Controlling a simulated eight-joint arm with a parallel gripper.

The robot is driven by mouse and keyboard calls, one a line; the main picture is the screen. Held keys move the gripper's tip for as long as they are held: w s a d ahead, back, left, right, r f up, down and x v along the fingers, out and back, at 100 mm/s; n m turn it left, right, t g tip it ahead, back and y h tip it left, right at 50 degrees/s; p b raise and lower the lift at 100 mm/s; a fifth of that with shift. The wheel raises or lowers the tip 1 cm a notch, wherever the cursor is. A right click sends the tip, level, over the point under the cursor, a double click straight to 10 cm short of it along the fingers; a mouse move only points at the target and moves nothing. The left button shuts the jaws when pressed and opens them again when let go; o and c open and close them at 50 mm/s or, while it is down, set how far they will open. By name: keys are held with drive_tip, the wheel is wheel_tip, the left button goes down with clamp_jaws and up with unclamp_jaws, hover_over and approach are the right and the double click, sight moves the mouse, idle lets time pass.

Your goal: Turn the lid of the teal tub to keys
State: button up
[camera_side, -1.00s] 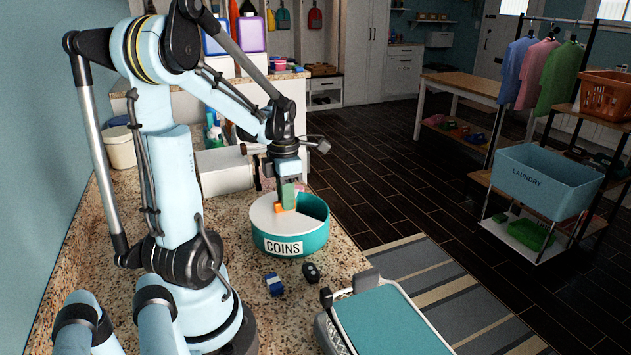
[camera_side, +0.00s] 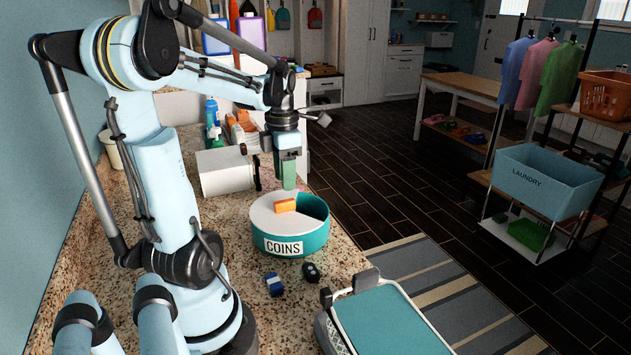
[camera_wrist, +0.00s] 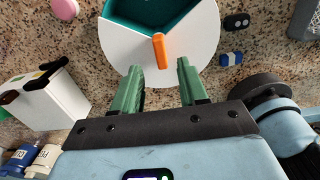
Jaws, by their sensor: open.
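The teal tub (camera_side: 310,232) stands on the counter with a COINS label (camera_side: 283,246) on its front wall. Its round white lid (camera_side: 264,214) has an orange grip (camera_side: 285,206) near the middle. A wedge-shaped opening on the lid's right side shows the teal inside. The wrist view shows the lid (camera_wrist: 125,42), the orange grip (camera_wrist: 160,52) and the opening at the top of the picture. My gripper (camera_side: 288,187) has green fingers and hangs just above the grip, apart from it. In the wrist view my gripper (camera_wrist: 160,82) is open and empty, its fingers spread to either side of the grip.
A blue-and-white block (camera_side: 274,284) and a dark fob (camera_side: 311,273) lie in front of the tub. A teal-topped device (camera_side: 385,322) stands at the counter's front. A white box (camera_side: 225,172) and several bottles stand behind. The counter drops off to the right.

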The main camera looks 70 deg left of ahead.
sight(286, 201)
wheel_tip(286, 201, up, 6)
drive_tip(key=shift+r, duration=0.15)
idle(0.5)
